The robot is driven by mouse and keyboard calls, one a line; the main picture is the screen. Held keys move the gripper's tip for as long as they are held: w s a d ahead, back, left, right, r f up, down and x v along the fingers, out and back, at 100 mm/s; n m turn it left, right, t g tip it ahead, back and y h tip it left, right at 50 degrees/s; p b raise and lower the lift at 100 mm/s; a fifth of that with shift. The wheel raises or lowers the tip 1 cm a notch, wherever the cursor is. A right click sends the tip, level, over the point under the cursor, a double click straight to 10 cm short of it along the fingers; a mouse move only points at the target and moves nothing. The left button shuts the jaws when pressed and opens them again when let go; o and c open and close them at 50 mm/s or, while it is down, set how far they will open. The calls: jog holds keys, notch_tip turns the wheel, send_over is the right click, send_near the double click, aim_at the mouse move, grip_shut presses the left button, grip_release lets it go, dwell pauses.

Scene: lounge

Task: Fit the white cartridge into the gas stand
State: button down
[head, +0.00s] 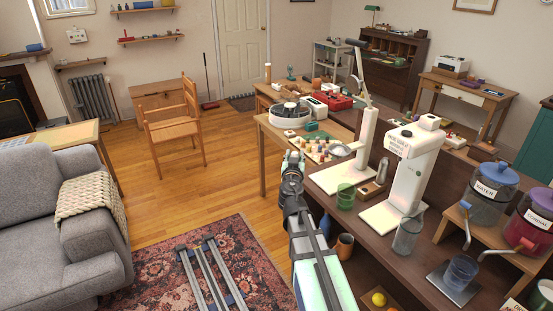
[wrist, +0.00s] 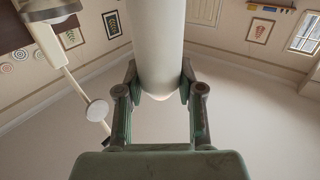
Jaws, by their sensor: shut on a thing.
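My gripper (wrist: 160,102) is shut on the white cartridge (wrist: 158,45), a smooth white cylinder with a rounded end, seen between its two green fingers in the wrist view. In the head view my gripper (head: 292,160) is by the near left edge of the dark counter, and the cartridge cannot be made out clearly. Two white stands are on the counter: a slim one (head: 366,140) with a tilted arm, and a thicker one (head: 407,180) with a small sign. I cannot tell for sure which is the gas stand. The cartridge is apart from both.
A green glass (head: 346,197) and a clear beaker (head: 407,238) stand near the white stands. Labelled jars (head: 490,192) are on a wooden riser at the right. Behind is a table with a tray of small pieces (head: 318,150).

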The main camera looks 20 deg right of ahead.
jog(key=s+d+r+m+g+h+b, duration=0.1)
jog(key=s+d+m+g+h, duration=0.25)
jog(key=d, duration=0.55)
jog(key=s+d+r+m+g+h+b, duration=0.1)
jog(key=s+d+r+m+g+h, duration=0.25)
jog(key=d, duration=0.55)
jog(key=s+d+f+m+g+h+b, duration=0.1)
jog(key=d+m+g+h, duration=0.3)
jog(key=d, duration=0.5)
jog(key=shift+g+y, duration=0.3)
jog(key=shift+g, duration=0.4)
notch_tip(320, 180, down, 5)
jog(key=shift+w+p, duration=0.1)
jog(key=shift+p, duration=0.4)
jog(key=shift+f+b, duration=0.25)
jog(key=shift+b, duration=0.7)
jog(key=shift+b, duration=0.9)
jog(key=shift+f+b, duration=1.75)
jog(key=shift+b, duration=0.8)
jog(key=c, duration=0.7)
grip_release()
jog(key=shift+o, duration=0.2)
